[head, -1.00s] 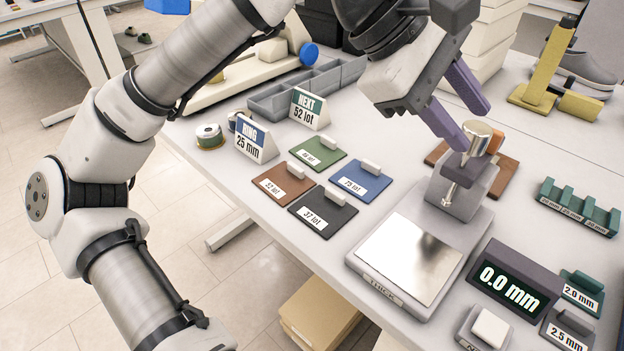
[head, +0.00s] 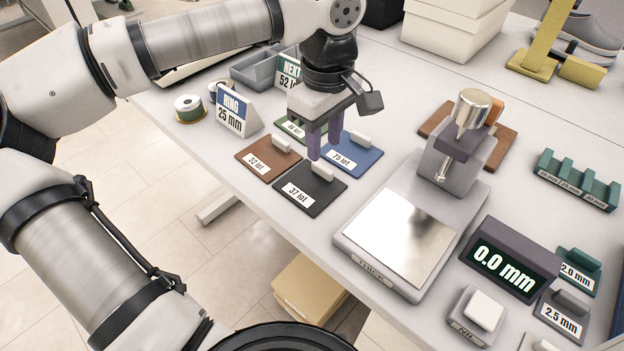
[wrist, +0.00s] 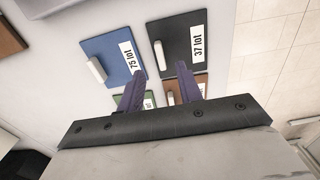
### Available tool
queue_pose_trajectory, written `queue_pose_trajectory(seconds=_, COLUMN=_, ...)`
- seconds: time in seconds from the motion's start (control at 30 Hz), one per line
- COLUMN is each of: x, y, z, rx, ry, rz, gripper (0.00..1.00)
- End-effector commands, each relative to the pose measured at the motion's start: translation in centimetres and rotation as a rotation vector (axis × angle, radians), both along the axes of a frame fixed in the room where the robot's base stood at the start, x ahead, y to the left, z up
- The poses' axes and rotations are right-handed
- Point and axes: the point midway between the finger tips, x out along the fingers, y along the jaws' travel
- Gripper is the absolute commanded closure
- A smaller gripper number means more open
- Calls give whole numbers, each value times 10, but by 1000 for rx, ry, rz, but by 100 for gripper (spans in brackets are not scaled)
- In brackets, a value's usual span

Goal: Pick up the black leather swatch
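The black leather swatch (head: 309,190), labelled 37 lot, lies flat on the table with a small light grip block on it. It also shows in the wrist view (wrist: 184,44) at the upper middle. My gripper (head: 322,146) points down above the group of swatches, near the far side of the black one. In the wrist view my gripper's purple fingers (wrist: 160,82) are spread apart with nothing between them.
A brown swatch (head: 262,164) and a blue swatch (head: 362,158) lie close beside the black one. The thickness gauge (head: 400,235) stands to the right. A RING 25 mm sign (head: 234,114) and a NEXT sign (head: 287,72) stand behind.

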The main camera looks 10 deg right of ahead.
Motion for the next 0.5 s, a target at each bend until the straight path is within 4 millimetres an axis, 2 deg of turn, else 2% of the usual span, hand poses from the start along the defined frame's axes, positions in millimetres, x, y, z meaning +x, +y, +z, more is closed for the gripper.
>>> queue_pose_trajectory(seconds=0.17, x=0, y=1, z=-12, rx=0, ry=1, rz=0, gripper=65)
queue_pose_trajectory(seconds=0.4, x=0, y=2, z=-47, rx=0, ry=2, rz=0, gripper=65)
queue_pose_trajectory(seconds=0.5, x=0, y=1, z=-54, rx=-2, ry=1, rz=0, gripper=65)
